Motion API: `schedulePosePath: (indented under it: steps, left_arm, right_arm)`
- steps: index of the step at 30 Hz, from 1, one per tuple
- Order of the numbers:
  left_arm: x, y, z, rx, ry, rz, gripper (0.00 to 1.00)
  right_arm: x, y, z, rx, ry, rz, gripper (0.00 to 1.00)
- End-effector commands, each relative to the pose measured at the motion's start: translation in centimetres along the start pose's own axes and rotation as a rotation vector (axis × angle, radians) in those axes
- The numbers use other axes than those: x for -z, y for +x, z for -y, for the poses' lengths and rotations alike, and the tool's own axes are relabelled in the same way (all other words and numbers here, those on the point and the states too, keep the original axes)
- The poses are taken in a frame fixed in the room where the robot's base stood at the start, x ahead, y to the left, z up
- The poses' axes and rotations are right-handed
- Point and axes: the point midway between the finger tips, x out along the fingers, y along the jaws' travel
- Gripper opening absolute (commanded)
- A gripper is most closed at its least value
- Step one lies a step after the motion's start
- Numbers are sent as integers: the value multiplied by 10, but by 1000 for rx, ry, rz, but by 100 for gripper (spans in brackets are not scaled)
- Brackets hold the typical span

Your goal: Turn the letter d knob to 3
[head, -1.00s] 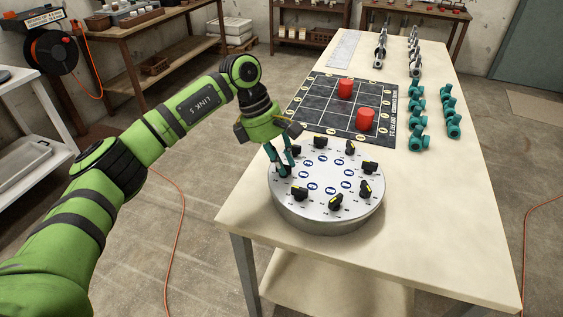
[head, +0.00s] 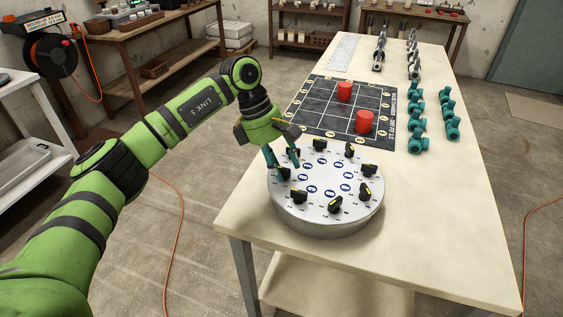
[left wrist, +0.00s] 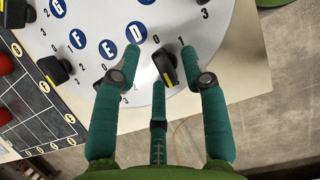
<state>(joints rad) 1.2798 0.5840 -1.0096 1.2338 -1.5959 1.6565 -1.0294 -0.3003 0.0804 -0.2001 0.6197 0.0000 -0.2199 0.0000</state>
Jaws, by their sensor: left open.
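The round grey dial plate (head: 325,215) stands on the near part of the table, with several black knobs around its rim and blue letter discs inside them. The D knob (left wrist: 165,67) is black with a yellow mark, just outward of the letter D disc (left wrist: 135,31) in the left wrist view. Digits 0, 1 and 3 are printed near it; which one it points at I cannot tell. My left gripper (head: 284,172) is open over this knob. In the left wrist view its fingers (left wrist: 161,80) stand on both sides of the knob with visible gaps. My right gripper is not in view.
Another black knob (left wrist: 57,70) sits nearby on the plate. Behind the plate lies a dark grid mat (head: 325,122) with two red cylinders (head: 364,121). Teal pipe fittings (head: 418,144) stand to its right. The table's right side (head: 450,220) is clear.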

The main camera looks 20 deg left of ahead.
Motion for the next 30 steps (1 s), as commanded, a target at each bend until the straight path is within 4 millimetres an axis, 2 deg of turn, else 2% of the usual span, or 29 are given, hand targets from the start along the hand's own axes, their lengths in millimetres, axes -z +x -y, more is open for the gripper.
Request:
schedulePosePath:
  steps: [5,18,24,30]
  left_arm:
    - [0,-13,-1,-3,-1,1,44]
    - [0,-99,-1,-3,-1,1,44]
    - [0,-118,0,0,0,0,44]
    - [0,-120,0,0,0,0,44]
  right_arm:
    - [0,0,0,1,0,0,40]
    - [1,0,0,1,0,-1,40]
    - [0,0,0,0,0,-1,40]
    - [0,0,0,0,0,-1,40]
